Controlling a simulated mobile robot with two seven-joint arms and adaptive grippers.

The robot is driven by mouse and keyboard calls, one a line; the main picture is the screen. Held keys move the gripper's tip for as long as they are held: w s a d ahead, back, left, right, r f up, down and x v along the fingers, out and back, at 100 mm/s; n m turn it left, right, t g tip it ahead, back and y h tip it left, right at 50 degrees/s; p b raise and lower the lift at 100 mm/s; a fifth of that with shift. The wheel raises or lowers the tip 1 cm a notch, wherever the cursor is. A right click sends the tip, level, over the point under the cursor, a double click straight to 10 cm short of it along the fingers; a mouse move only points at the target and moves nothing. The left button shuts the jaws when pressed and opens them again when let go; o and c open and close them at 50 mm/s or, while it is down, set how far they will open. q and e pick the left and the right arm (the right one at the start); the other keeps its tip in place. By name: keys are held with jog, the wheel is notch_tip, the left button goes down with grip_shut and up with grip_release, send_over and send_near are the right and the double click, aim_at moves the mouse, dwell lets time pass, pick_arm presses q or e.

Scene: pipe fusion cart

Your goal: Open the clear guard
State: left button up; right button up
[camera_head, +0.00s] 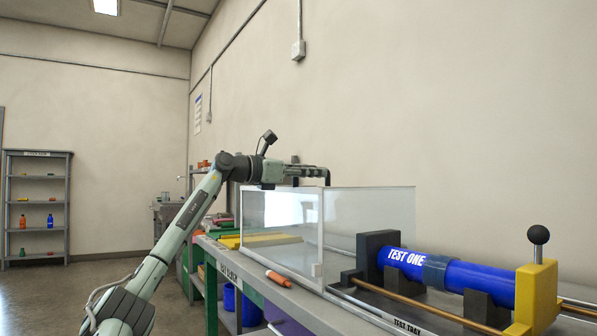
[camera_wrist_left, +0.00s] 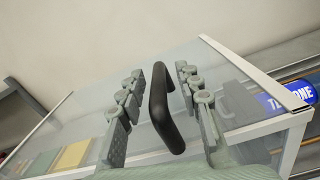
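The clear guard (camera_head: 368,208) is a see-through box with pale edges standing on the bench, left of the blue pipe. Its top panel (camera_wrist_left: 210,75) fills much of the left wrist view. A black bar handle (camera_wrist_left: 162,112) rises from that panel. My left gripper (camera_head: 318,172) is at the top of the guard, beside the dark handle (camera_head: 327,180). In the left wrist view its fingers (camera_wrist_left: 158,76) are apart, one on each side of the handle. Gaps show on both sides, so it is not clamped. My right gripper is in neither view.
The blue pipe (camera_head: 405,259) marked "TEST ONE" lies in black supports right of the guard, with a yellow end block (camera_head: 539,293) and ball-topped lever (camera_head: 538,235). An orange marker (camera_head: 279,279) lies on the bench's front edge. Shelves (camera_head: 37,208) stand far left.

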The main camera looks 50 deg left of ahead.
pick_arm(q)
jog(key=shift+s+a+f, duration=0.2)
jog(key=shift+s, duration=0.5)
jog(key=shift+s+d+r, duration=0.2)
jog(key=shift+s+r, duration=0.05)
jog(key=shift+s, duration=0.5)
jog(key=shift+s+a+f, duration=0.1)
jog(key=shift+s+a, duration=0.05)
jog(key=shift+s, duration=0.6)
jog(key=s, duration=0.7)
jog(key=shift+s+a, duration=0.25)
jog(key=shift+a, duration=0.05)
